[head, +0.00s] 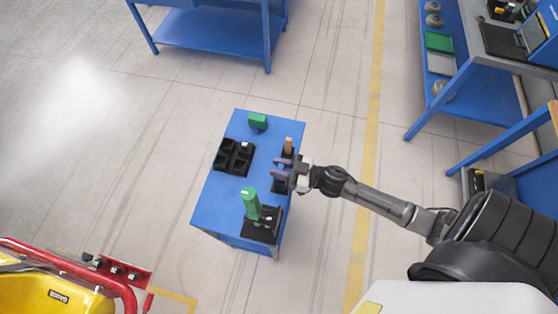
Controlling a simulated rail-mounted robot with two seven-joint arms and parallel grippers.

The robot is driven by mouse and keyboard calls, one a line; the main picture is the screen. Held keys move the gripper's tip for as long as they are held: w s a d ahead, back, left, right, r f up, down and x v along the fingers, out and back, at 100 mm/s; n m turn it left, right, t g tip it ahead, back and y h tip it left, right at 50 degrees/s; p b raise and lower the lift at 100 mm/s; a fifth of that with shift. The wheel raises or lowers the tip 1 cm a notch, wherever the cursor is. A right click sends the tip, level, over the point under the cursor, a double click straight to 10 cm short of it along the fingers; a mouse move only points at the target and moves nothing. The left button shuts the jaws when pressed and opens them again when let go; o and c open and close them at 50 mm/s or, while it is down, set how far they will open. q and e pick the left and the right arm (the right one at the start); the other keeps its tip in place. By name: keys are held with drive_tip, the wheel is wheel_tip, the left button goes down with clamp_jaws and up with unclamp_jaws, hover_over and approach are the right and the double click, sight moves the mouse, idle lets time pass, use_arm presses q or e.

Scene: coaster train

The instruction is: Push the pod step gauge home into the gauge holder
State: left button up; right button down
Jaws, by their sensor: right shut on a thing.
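My right gripper (281,168) reaches in from the right over the right edge of the small blue table. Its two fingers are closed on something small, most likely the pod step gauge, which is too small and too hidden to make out. A dark block (279,186) just below the fingers may be the gauge holder; I cannot tell how deep the gauge sits in it. My left gripper is not in view.
On the blue table (213,199) stand a green cylinder (251,203) on a black base, a black compartment tray (234,157), a green block (258,121) and a tan upright piece (289,145) close to the gripper. The table's left front is clear.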

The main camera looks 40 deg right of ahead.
drive_tip(key=shift+f, duration=0.45)
drive_tip(key=shift+f+b, duration=0.4)
drive_tip(key=shift+b, duration=0.1)
drive_tip(key=shift+c, duration=0.3)
unclamp_jaws()
drive_tip(key=shift+s, duration=0.1)
idle(0.3)
drive_tip(key=p+v, duration=0.1)
drive_tip(key=v, duration=0.6)
idle(0.6)
idle(0.3)
idle(0.6)
